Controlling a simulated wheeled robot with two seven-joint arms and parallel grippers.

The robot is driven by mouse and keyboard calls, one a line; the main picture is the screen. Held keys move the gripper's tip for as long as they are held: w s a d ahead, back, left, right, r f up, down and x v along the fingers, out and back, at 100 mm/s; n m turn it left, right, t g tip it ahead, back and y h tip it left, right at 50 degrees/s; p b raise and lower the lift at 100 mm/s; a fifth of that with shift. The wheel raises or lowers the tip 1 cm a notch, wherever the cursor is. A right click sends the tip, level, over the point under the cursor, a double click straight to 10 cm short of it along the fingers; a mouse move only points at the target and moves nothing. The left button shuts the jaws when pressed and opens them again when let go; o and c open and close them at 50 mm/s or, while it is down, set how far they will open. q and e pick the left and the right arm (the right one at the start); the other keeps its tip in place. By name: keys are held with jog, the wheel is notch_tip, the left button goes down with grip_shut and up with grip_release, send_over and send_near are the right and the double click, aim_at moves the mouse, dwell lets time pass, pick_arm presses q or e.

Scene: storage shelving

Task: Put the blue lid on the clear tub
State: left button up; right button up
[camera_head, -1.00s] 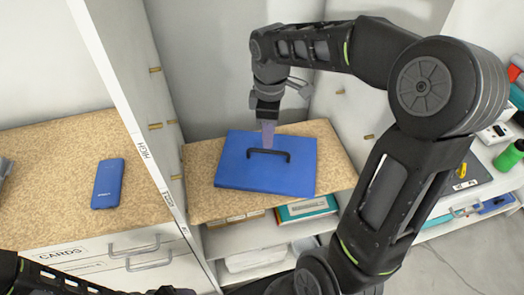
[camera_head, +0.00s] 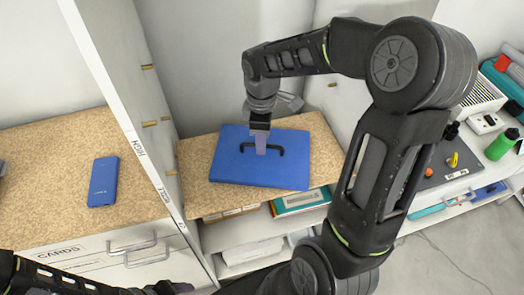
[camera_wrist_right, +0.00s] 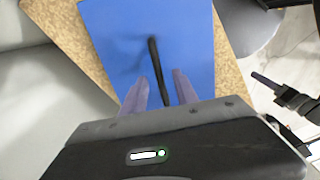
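The blue lid (camera_head: 230,168) lies flat on the cork-topped shelf, with a black bar handle (camera_head: 280,151) on top. It also shows in the right wrist view (camera_wrist_right: 115,45), where the handle (camera_wrist_right: 154,60) runs between my fingers. My right gripper (camera_head: 260,145) points down at the middle of the handle. In the right wrist view its two fingers (camera_wrist_right: 160,90) stand apart, one on each side of the handle, with gaps visible. A whitish, see-through bin (camera_head: 250,251) on the shelf below may be the clear tub; its top is partly hidden.
A tall white divider (camera_head: 112,100) stands left of the lid. Beyond it a blue box-like item (camera_head: 103,181) lies on another cork top. Books (camera_head: 300,201) sit under the lid's shelf. A side counter at right holds a green bottle (camera_head: 501,145).

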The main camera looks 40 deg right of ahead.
jog(key=shift+f, duration=1.4)
grip_shut()
